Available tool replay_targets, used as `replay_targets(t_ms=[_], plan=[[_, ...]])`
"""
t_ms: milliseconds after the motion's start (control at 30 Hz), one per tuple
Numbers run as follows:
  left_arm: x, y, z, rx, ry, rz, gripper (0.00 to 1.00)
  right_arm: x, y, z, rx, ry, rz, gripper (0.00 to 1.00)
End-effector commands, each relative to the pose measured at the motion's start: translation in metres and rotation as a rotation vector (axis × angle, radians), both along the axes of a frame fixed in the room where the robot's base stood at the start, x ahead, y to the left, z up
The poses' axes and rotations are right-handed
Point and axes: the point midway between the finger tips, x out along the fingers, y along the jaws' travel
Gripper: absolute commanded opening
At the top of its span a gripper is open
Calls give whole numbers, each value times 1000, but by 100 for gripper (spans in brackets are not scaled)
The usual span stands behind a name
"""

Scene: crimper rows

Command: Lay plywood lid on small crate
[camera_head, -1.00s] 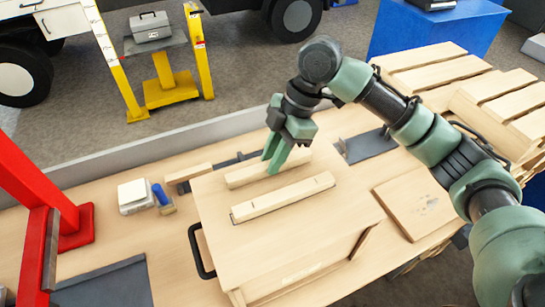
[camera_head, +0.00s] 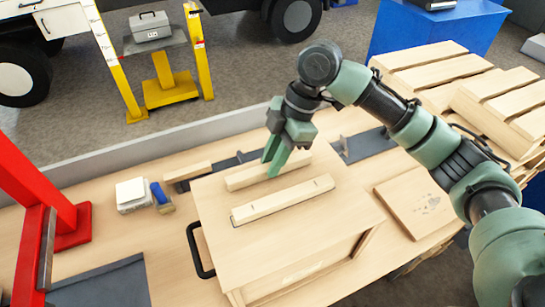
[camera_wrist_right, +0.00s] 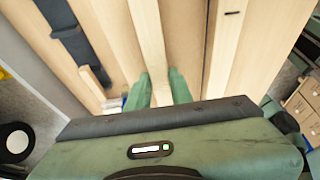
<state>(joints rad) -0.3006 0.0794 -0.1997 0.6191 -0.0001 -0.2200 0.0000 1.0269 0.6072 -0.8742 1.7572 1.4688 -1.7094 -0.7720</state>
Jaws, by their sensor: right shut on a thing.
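The plywood lid (camera_head: 335,213) lies flat over the small crate (camera_head: 300,283), with two pale battens on its top. It covers the crate's opening; I cannot tell whether it touches the rim all round. My right gripper (camera_head: 275,168) points down and is shut on the far batten (camera_head: 243,177). The near batten (camera_head: 283,201) is free. In the wrist view the fingers (camera_wrist_right: 160,90) straddle the held batten (camera_wrist_right: 147,35), and the other batten (camera_wrist_right: 228,45) runs alongside. My left gripper is not in view.
A black handle (camera_head: 200,250) sticks out at the crate's left side. A flat board (camera_head: 415,203) lies on the bench to the right, near stacked slatted wood (camera_head: 430,72). A white block (camera_head: 131,194) and a red frame (camera_head: 40,190) stand at left.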

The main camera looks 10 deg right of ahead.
Motion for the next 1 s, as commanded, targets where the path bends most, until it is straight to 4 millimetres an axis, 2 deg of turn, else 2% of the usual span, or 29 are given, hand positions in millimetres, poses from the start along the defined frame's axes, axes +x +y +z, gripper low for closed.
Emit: replay_targets(t_ms=[67,100,167,467,567,1000], plan=[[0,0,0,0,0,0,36,0,0,-1,1,-1,0,0],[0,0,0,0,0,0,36,0,0,0,1,-1,0,33],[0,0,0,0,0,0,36,0,0,0,1,-1,0,47],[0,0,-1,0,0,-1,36,0,0,-2,-1,0,0,47],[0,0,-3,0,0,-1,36,1,-2,3,0,-3,-1,47],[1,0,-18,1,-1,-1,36,6,-27,64,1,-3,-1,47]])
